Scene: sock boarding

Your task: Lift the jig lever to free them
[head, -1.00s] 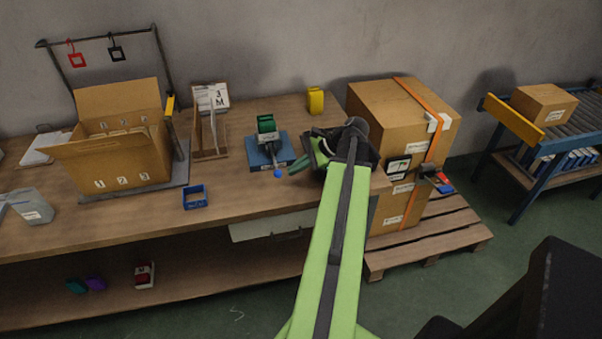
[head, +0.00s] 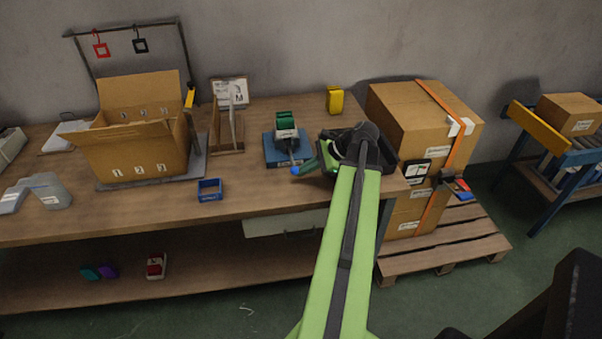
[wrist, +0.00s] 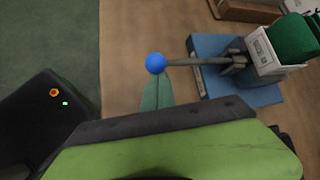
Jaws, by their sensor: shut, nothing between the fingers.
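The jig has a blue base (head: 280,150) on the workbench, with a lever ending in a blue ball knob (head: 296,171). The knob (wrist: 155,63) and the lever's grey rod (wrist: 190,62) also show in the wrist view. Green socks with a white band (head: 285,127) sit on the jig; they also show in the wrist view (wrist: 292,40). My gripper (head: 305,167) is shut and empty, its tip at the knob. In the wrist view the green fingers (wrist: 157,92) end just below the knob; I cannot tell whether they touch it.
An open cardboard box (head: 135,140) stands left on the bench, with a blue tray (head: 209,190) near the front edge. A yellow object (head: 335,100) stands behind my gripper. Strapped boxes (head: 415,110) are stacked on a pallet to the right.

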